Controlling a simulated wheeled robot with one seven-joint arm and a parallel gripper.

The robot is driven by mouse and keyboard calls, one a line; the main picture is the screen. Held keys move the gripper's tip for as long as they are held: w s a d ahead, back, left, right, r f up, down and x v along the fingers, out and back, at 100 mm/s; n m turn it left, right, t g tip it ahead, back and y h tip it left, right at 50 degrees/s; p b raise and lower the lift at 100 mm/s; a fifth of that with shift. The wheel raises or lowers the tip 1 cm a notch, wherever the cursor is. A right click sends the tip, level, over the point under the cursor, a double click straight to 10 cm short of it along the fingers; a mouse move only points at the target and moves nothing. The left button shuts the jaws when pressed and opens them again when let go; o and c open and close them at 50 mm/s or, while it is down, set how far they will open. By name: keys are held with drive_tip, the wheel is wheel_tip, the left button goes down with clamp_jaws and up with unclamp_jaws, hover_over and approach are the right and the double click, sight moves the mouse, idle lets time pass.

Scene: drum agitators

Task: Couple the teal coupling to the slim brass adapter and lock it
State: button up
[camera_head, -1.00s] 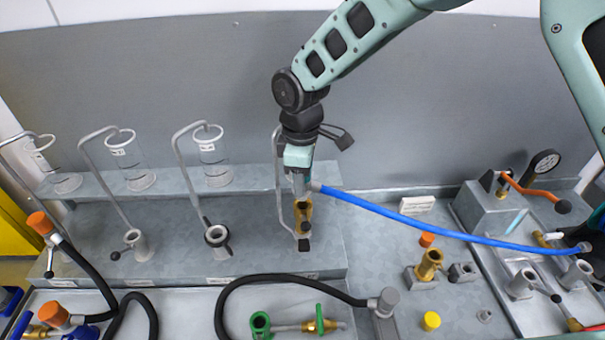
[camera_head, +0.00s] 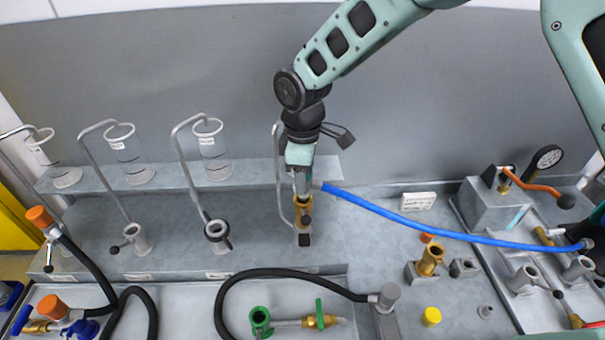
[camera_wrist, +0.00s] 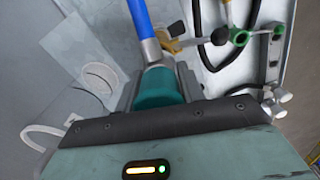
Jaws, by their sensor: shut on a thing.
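The teal coupling (camera_wrist: 158,88) sits between the jaws of my gripper (camera_head: 302,188), which is shut on it. A blue hose (camera_head: 400,219) runs from the coupling to the right; it also shows in the wrist view (camera_wrist: 140,22). A brass adapter (camera_head: 303,212) stands upright at the right end of the grey shelf, directly below my gripper. Brass with a dark lever (camera_wrist: 178,43) shows just beyond the coupling in the wrist view. My gripper hides the joint, so I cannot tell whether coupling and adapter are seated or locked.
A thin bent pipe (camera_head: 280,165) rises close beside my gripper. A second brass fitting (camera_head: 430,260) stands right, with a yellow cap (camera_head: 431,316) in front. A green-handled fitting (camera_head: 310,322) and black hose (camera_head: 290,272) lie in front. Clear cylinders (camera_head: 212,150) stand left.

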drive_tip(key=shift+f, duration=0.2)
idle(0.3)
drive_tip(key=shift+f+b, duration=0.8)
drive_tip(key=shift+f, duration=0.25)
drive_tip(key=shift+f, duration=0.35)
idle(0.4)
drive_tip(key=o, duration=1.3)
drive_tip(key=shift+c, duration=0.5)
drive_tip(key=shift+r+p, duration=3.1)
drive_tip(key=shift+r, duration=1.9)
